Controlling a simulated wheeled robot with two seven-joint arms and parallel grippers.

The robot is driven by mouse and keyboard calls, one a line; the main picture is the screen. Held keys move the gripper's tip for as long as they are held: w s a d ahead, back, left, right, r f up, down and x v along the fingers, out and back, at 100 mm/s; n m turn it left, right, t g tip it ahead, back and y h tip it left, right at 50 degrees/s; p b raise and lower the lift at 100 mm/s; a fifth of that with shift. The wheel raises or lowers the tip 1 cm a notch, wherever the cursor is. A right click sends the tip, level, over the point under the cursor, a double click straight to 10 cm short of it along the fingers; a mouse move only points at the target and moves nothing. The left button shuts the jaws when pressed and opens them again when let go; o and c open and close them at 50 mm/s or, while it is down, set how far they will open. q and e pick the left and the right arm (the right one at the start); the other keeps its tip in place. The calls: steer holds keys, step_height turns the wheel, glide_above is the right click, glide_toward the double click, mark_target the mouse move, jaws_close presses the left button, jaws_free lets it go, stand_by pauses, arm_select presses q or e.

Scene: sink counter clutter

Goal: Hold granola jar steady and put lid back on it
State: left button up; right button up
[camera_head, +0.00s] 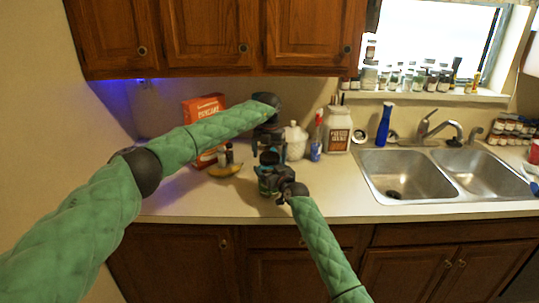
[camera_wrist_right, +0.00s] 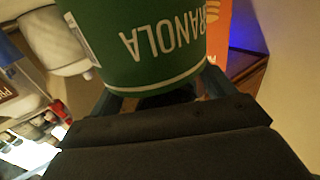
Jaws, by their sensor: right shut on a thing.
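The green granola jar (camera_wrist_right: 148,45) fills the top of the right wrist view, its white lettering upside down. My right gripper (camera_wrist_right: 163,95) is shut around it, with a finger on each side. In the head view my right gripper (camera_head: 273,184) is at the counter's front, and the jar is small and mostly covered by the grippers. My left gripper (camera_head: 268,146) points down just above and behind the jar. Its fingers are too small and dark to show whether they are open or hold the lid. The lid cannot be made out, and the jar's top is out of the wrist view.
An orange-red pancake box (camera_head: 203,111) stands behind my left arm, with a yellow item (camera_head: 224,171) in front. A white canister (camera_head: 296,140), a blue-and-red bottle (camera_head: 316,137) and a large labelled jar (camera_head: 338,131) stand behind right. A double sink (camera_head: 405,174) lies right.

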arm_select(q)
step_height(320, 180, up, 12)
stand_by(0.8)
arm_select(e)
steer(key=o, duration=1.8)
arm_select(q)
steer(key=shift+f, duration=0.1)
arm_select(e)
steer(key=shift+d, duration=0.1)
arm_select(q)
steer(key=shift+f+b, duration=1.35)
steer(key=shift+b, duration=0.05)
arm_select(e)
steer(key=v, duration=0.7)
steer(key=shift+s, duration=0.35)
steer(key=shift+d, duration=0.15)
